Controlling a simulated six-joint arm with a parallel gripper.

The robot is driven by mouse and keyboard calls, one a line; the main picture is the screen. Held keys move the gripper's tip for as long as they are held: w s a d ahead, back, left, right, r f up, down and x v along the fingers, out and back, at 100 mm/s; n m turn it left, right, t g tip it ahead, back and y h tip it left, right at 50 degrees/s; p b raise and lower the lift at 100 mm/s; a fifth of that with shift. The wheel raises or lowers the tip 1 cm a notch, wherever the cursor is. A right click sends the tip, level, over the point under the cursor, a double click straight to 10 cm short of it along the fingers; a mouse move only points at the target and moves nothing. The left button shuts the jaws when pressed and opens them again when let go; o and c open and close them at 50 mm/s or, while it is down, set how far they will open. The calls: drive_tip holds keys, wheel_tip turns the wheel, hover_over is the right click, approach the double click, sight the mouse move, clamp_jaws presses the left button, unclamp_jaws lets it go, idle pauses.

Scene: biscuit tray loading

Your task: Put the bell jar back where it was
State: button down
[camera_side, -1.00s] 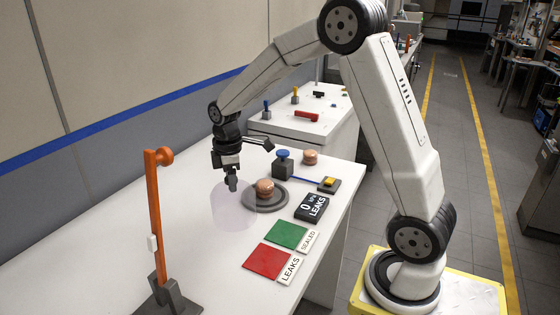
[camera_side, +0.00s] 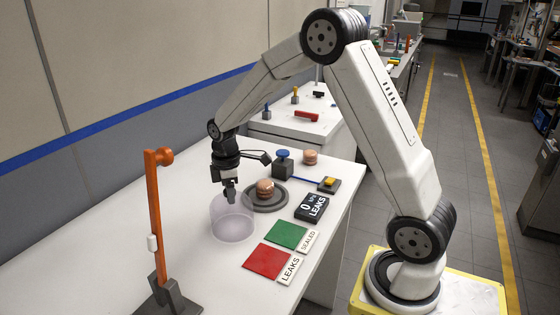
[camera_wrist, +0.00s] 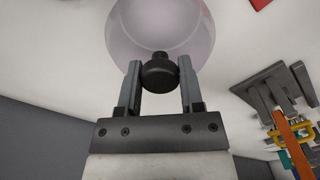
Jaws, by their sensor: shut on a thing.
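The bell jar (camera_side: 232,224) is a clear, faintly violet dome, upright at or just above the bare white table, left of the round grey plate (camera_side: 281,203). I cannot tell for certain whether its rim touches the table. My gripper (camera_side: 230,194) points down over it. In the wrist view my gripper (camera_wrist: 160,80) is shut on the jar's black knob (camera_wrist: 160,72), with the jar's dome (camera_wrist: 160,25) beyond. A stack of biscuits (camera_side: 265,188) stands uncovered on the plate. The wrist view shows only part of the dome.
An orange post (camera_side: 156,215) on a grey base stands to the left. Right of the jar lie a red pad (camera_side: 267,262), a green pad (camera_side: 287,235) and a black leak display (camera_side: 312,207).

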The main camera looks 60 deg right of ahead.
drive_tip(key=shift+f, duration=0.2)
drive_tip(key=shift+c, duration=1.2)
unclamp_jaws()
drive_tip(key=shift+r, duration=0.1)
wheel_tip(320, 180, up, 12)
drive_tip(key=s+a+f+m+t, duration=0.1)
drive_tip(key=s+a+f+m, duration=0.3)
drive_tip(key=s, duration=0.4)
drive_tip(key=s+a+f+m+t, duration=0.1)
drive_tip(key=s+a+f+m, duration=0.4)
drive_tip(key=s+f, duration=0.2)
drive_tip(key=shift+s+t, duration=0.3)
drive_tip(key=shift+s, duration=0.15)
